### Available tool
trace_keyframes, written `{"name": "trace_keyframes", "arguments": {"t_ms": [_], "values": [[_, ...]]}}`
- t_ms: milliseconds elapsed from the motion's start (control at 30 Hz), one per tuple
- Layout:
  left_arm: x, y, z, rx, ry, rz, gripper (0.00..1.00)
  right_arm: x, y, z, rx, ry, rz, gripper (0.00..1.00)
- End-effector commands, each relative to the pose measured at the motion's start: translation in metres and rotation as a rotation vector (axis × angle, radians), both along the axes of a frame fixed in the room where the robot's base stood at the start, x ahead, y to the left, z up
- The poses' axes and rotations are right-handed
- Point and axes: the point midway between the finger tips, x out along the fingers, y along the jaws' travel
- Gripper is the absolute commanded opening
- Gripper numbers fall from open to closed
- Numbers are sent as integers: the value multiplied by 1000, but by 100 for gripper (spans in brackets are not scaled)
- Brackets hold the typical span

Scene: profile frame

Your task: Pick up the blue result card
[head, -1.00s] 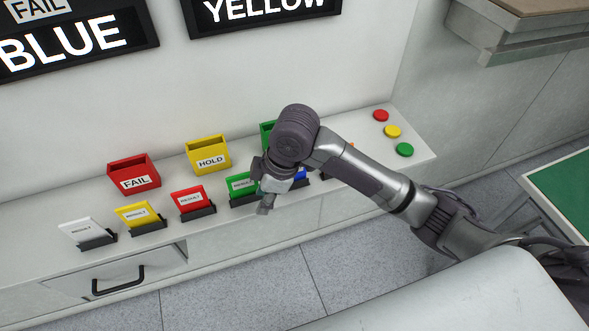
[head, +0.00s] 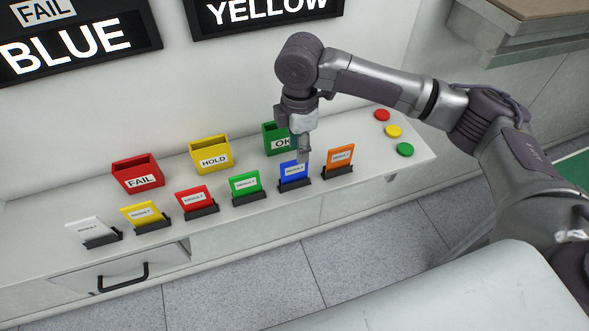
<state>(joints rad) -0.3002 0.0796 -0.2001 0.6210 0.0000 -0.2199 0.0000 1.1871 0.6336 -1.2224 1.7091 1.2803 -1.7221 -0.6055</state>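The blue result card (head: 292,174) stands upright in a dark holder on the white shelf, between the green card and the orange card. My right gripper (head: 303,157) points down at the top edge of the blue card, a little right of its middle. Its fingers partly overlap the card's upper right in the picture. I cannot tell whether they touch the card or how far apart they are. My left gripper does not show.
White (head: 93,231), yellow (head: 142,213), red (head: 194,199), green (head: 245,184) and orange (head: 340,158) cards stand in holders along the shelf (head: 230,219). Behind are FAIL (head: 138,174), HOLD (head: 211,155) and OK (head: 272,141) bins. Coloured buttons (head: 393,131) lie at the right.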

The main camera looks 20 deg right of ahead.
Motion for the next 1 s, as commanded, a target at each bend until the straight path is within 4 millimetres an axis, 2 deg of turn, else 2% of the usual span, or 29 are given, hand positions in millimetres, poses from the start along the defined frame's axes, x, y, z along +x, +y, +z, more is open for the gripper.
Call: {"name": "trace_keyframes", "arguments": {"t_ms": [267,433,533,833,867,1000], "values": [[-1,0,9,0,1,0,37,1,2,-21,0,1,0,38],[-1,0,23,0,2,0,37,7,8,-44,0,2,0,38],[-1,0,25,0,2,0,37,7,7,-59,-1,1,0,38],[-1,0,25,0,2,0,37,7,8,-68,1,-2,1,38],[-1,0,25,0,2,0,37,7,8,-68,1,-2,1,36],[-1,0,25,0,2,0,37,7,8,-67,1,-2,1,12]]}}
